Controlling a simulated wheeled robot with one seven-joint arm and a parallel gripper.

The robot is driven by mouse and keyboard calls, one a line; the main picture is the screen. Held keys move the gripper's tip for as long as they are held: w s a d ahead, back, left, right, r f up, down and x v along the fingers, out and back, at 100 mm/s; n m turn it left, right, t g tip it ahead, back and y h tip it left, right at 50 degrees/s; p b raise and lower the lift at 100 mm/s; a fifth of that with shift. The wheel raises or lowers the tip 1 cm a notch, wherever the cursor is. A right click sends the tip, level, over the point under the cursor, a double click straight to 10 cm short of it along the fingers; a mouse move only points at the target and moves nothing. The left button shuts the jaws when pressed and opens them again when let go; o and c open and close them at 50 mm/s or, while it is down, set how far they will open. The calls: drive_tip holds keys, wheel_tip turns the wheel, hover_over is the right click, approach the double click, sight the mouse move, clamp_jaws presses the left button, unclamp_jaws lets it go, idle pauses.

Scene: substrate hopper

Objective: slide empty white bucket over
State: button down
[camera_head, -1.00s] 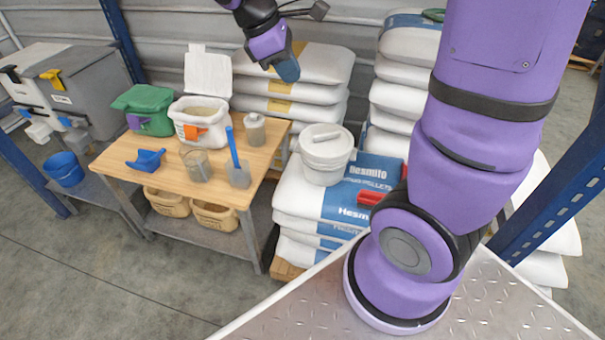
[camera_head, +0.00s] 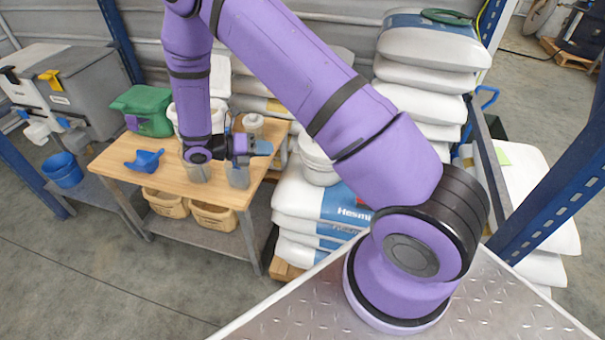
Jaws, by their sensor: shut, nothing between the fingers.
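A white bucket (camera_head: 316,170) with its lid on stands upright on the stacked sacks (camera_head: 345,203) right of the table. My arm covers its upper right part, and I cannot see inside it. My gripper (camera_head: 263,148) is shut and empty. It points right above the table's right end, left of the bucket and apart from it in the picture. A second white tub (camera_head: 218,112) stands on the table, mostly hidden behind my arm.
The wooden table (camera_head: 175,183) holds a green tub (camera_head: 143,108), a blue scoop (camera_head: 145,160), a capped jar (camera_head: 253,125) and a grey jug (camera_head: 238,175). Tan bins (camera_head: 165,203) sit below. A blue bucket (camera_head: 63,170) is at left. Stacked white sacks (camera_head: 425,80) stand behind.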

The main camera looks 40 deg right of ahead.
wheel_tip(320, 180, down, 17)
drive_tip(key=s+n+t+h, duration=0.2)
drive_tip(key=n+t+h, duration=0.15)
drive_tip(key=n, duration=0.55)
approach(310, 170)
drive_tip(key=shift+h, duration=0.35)
drive_tip(key=s+d, duration=0.1)
drive_tip(key=d, duration=0.1)
drive_tip(key=s+d, duration=0.2)
drive_tip(key=shift+s+f, duration=0.25)
drive_tip(key=shift+w+d, duration=0.85)
drive_tip(key=shift+w, duration=0.05)
drive_tip(key=shift+w+d+n, duration=0.3)
drive_tip(key=shift+w+d, duration=0.2)
drive_tip(key=shift+d, duration=0.05)
drive_tip(key=w+d, duration=0.2)
drive_tip(key=d, duration=0.1)
drive_tip(key=w+d, duration=0.6)
drive_tip(key=d, duration=0.1)
drive_tip(key=shift+w, duration=0.25)
drive_tip(key=shift+s+a, duration=0.1)
